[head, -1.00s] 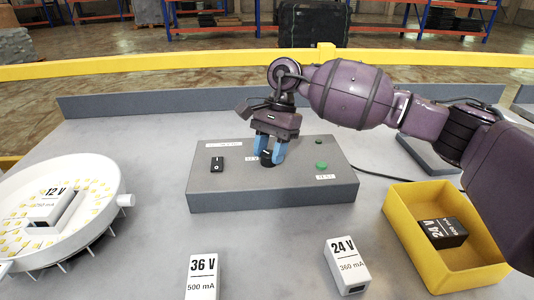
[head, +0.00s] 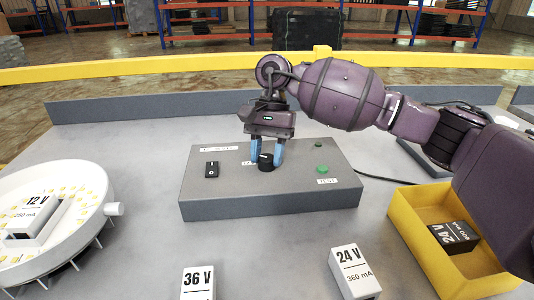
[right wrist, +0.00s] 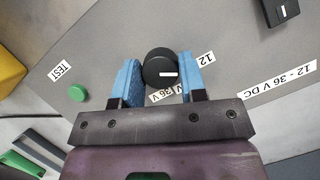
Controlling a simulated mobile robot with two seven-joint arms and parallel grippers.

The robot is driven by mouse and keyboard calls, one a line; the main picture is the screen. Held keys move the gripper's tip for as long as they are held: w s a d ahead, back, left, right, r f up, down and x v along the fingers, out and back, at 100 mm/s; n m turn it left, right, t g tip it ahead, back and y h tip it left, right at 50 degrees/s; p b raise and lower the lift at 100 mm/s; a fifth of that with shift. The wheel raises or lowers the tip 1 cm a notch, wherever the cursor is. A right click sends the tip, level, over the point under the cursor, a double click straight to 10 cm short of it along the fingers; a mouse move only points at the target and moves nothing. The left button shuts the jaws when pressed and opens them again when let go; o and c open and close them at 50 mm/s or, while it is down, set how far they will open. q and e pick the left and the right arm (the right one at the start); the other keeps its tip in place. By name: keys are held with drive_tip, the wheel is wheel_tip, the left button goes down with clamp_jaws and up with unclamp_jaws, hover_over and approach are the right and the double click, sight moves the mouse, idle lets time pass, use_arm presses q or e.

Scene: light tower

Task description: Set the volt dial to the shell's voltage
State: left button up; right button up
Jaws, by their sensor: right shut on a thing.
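The volt dial (head: 266,163) is a round black knob on the grey control box (head: 270,207). My right gripper (head: 266,152) is shut on it from above; in the right wrist view the blue fingers (right wrist: 160,77) stand on both sides of the dial (right wrist: 157,62). The dial's short white mark points right in that view, roughly toward the "12" label (right wrist: 206,57). A "36 V" label (right wrist: 167,94) is partly hidden by a finger. The white round shell (head: 88,227) with yellow LEDs stands at left; a 12 V, 250 mA box (head: 38,216) sits in it. My left gripper is not in view.
The control box also has a black rocker switch (head: 212,169) and a green TEST button (head: 321,170). White 36 V (head: 198,282) and 24 V (head: 353,270) boxes stand in front. A yellow bin (head: 427,248) at right holds a dark 24 V box (head: 455,237).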

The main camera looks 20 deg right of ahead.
drive_tip(key=o, duration=0.9)
drive_tip(key=v, duration=1)
drive_tip(key=shift+w+d+r+p, duration=0.1)
drive_tip(key=shift+w+r+p, duration=0.05)
drive_tip(key=shift+r+p, duration=0.2)
drive_tip(key=shift+f, duration=0.1)
